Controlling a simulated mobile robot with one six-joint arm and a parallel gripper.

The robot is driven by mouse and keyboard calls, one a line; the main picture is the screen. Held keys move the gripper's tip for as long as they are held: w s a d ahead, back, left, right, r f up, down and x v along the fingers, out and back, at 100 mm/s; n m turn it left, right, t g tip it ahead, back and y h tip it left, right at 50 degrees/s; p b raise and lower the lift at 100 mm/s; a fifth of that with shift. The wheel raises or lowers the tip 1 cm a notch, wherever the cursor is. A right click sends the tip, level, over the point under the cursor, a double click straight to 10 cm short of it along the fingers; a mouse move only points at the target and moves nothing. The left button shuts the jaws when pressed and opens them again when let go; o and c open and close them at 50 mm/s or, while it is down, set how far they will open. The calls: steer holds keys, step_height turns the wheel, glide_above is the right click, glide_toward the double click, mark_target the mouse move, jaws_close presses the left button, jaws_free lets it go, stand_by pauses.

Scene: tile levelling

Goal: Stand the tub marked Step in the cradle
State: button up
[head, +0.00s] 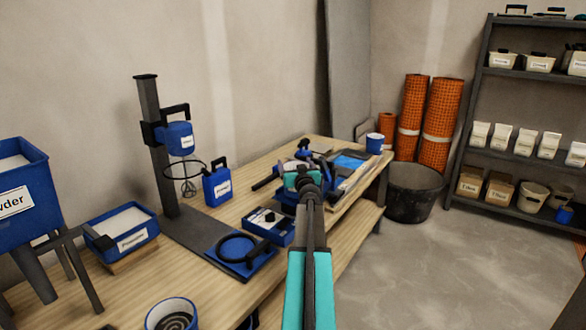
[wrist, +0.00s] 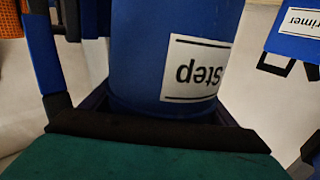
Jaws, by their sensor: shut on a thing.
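The blue tub marked Step (wrist: 140,55) fills the middle of the wrist view, its white label upside down in that picture. My gripper (wrist: 165,115) is shut on it, with the dark jaw parts close about its near end. In the head view my gripper (head: 303,178) is over the far part of the bench, and my arm hides much of what is there. I cannot make out the Step label in the head view. I cannot tell for sure which item is the cradle; a blue holder with dark parts (head: 284,199) shows partly behind my gripper.
A dark post stand (head: 148,120), a blue jug (head: 217,185), a blue box (head: 267,227) and a ring on a blue base (head: 240,250) stand left of my arm. A blue-and-white tub (head: 374,143) is at the far end.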

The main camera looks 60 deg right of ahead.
steer(key=shift+x, duration=1.9)
steer(key=shift+f, duration=1.65)
steer(key=shift+f+b, duration=0.1)
steer(key=shift+b, duration=0.25)
steer(key=o, duration=2.1)
steer(key=shift+b+v, duration=0.7)
steer(key=shift+v, duration=5.35)
